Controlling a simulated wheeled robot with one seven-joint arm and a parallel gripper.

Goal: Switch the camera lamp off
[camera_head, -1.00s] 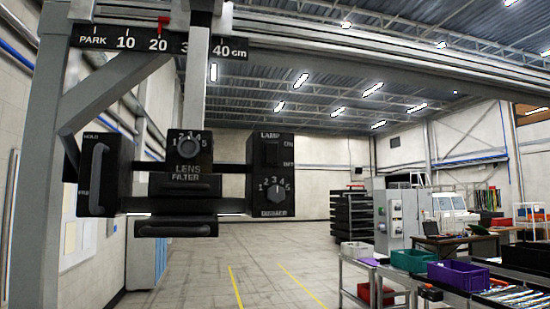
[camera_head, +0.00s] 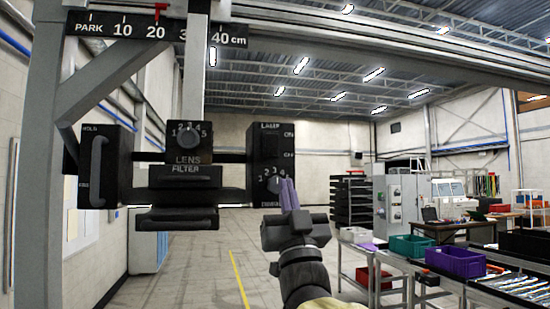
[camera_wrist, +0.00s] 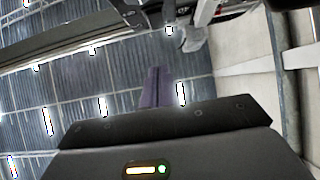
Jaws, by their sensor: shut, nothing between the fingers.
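The black camera unit hangs from the overhead rail. Its right-hand box (camera_head: 259,168) carries the lamp switch (camera_head: 270,146), a dark rocker with its ON and OFF marks at its right side. Its position is too dark to tell. Below it is a numbered grey knob (camera_head: 276,184). My gripper (camera_head: 286,182) is in front of the lower right of this box, below the switch, its purple fingers pointing up and shut with nothing between them. The fingers overlap the knob's right side in the picture; contact cannot be told. In the wrist view the shut fingers (camera_wrist: 155,72) point toward the ceiling.
Left of the lamp box are the lens dial (camera_head: 188,138), the filter drawer (camera_head: 185,176) and a hold handle (camera_head: 97,172). A ruler (camera_head: 125,27) runs above, with a red pointer (camera_head: 160,10) near 20. Carts with bins (camera_head: 453,262) stand at right.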

